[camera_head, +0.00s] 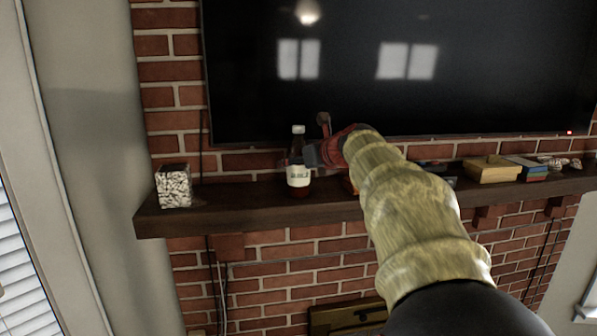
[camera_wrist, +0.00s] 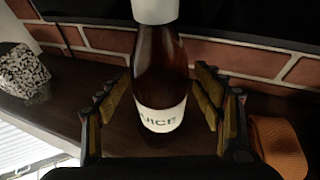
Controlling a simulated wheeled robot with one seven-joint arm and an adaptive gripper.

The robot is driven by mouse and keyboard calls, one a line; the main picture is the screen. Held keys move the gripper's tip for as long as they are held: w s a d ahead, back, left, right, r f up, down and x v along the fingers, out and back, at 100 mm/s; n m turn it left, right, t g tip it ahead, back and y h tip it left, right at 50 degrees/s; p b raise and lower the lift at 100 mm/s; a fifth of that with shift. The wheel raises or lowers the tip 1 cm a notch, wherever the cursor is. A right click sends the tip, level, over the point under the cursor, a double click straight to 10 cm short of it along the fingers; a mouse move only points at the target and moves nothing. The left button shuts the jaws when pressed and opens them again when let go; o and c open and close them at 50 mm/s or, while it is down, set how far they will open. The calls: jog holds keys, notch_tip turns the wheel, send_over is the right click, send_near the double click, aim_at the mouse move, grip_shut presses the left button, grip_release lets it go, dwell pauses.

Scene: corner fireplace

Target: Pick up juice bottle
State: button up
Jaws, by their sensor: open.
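The juice bottle (camera_head: 298,174) stands upright on the dark wooden mantel shelf (camera_head: 240,196). It is dark brown with a white cap and a white label. In the wrist view the bottle (camera_wrist: 160,75) stands between the two fingers of my open gripper (camera_wrist: 162,112), one finger on each side. A gap shows between the left finger and the bottle; the right finger is closer, and I cannot tell if it touches. In the head view my gripper (camera_head: 318,154) reaches the bottle from the right, partly hidden by my arm.
A black-and-white patterned block (camera_head: 173,186) stands left of the bottle, apart from it. An orange object (camera_wrist: 279,147) lies close right of my gripper. A wooden box (camera_head: 490,170) and books (camera_head: 527,168) stand farther right. A large TV (camera_head: 400,70) hangs on the brick wall behind.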

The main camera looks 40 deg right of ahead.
jog(key=c, duration=1.7)
grip_shut()
jog(key=shift+r, duration=0.1)
